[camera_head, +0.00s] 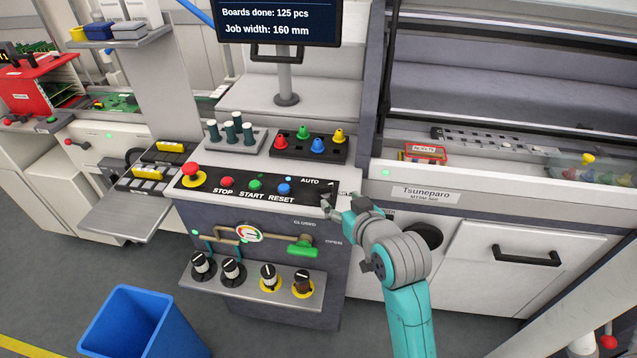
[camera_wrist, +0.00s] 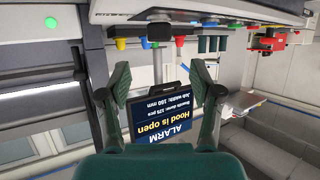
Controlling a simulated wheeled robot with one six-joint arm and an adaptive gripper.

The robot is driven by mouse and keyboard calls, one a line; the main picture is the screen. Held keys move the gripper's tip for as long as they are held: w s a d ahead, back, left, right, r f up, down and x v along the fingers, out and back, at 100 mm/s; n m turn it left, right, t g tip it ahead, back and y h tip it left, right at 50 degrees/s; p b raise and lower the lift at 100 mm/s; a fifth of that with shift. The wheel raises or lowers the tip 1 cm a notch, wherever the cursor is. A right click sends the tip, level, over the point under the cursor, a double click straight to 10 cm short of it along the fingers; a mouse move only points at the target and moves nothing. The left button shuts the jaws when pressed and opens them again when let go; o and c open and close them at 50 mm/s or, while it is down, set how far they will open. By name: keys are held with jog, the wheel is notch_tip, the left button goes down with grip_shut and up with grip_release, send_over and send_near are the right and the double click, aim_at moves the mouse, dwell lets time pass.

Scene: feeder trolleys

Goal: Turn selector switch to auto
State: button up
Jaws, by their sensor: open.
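The control panel (camera_head: 215,184) is a black strip on the grey machine front, with STOP, START and RESET buttons and an AUTO label (camera_head: 310,182) at its right end. The selector switch by that label is not clearly visible; my gripper (camera_head: 338,204) is at that end of the panel and covers part of the lettering there. I cannot tell whether it touches the panel. In the wrist view my gripper (camera_wrist: 160,82) has its two green fingers apart, with nothing held between them.
The red emergency stop (camera_head: 190,170) is at the panel's left end. Coloured nozzles (camera_head: 318,145) stand in a black holder behind the panel. Below are a green valve handle (camera_head: 302,247) and several knobs. A monitor (camera_wrist: 165,120) reads "Hood is open". A blue bin (camera_head: 140,320) stands on the floor.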

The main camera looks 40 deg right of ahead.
aim_at(327, 187)
jog(key=x, duration=1.1)
jog(key=shift+r, duration=0.15)
jog(key=c, duration=1.2)
